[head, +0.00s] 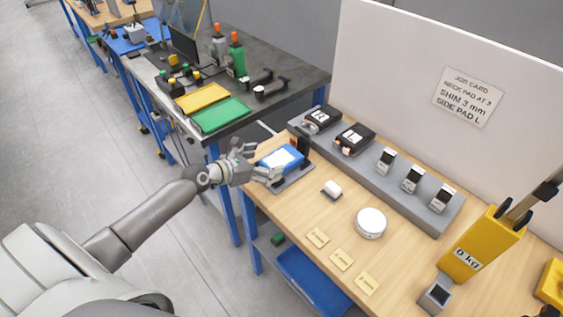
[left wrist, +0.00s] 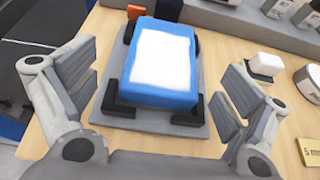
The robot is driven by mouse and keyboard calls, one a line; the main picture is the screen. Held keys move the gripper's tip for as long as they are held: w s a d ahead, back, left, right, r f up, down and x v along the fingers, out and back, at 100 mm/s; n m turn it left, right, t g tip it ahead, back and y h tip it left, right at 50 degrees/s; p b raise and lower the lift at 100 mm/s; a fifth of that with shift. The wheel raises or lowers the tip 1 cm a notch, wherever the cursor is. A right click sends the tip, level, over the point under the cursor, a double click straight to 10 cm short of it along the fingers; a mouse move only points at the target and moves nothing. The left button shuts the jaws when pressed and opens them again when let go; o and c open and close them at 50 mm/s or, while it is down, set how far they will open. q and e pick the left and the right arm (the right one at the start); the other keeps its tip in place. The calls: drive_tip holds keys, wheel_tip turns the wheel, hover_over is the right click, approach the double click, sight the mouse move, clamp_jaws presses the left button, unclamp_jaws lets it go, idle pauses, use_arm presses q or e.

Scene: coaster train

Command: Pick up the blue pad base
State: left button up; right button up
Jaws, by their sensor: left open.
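The blue pad base (head: 281,158) lies on a grey plate (head: 294,180) at the left end of the wooden table. It has a white top face. In the left wrist view the blue pad base (left wrist: 157,65) sits between black corner blocks on the grey plate (left wrist: 130,122). My left gripper (head: 258,163) is at the pad base's near left side. In the left wrist view its fingers (left wrist: 160,95) are spread wide, one to each side of the pad base, with clear gaps. It holds nothing. My right gripper is in neither view.
A black upright block (head: 303,146) stands behind the pad base. A small white-topped block (head: 332,189), a round white disc (head: 370,222) and yellow labels (head: 341,259) lie to the right. A grey rack (head: 378,172) with devices runs along the back.

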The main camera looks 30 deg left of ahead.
sight(279, 159)
use_arm(q)
drive_tip(key=shift+x, duration=2.7)
drive_tip(key=shift+s+d, duration=0.15)
drive_tip(key=shift+c, duration=0.2)
drive_tip(key=c, duration=1.2)
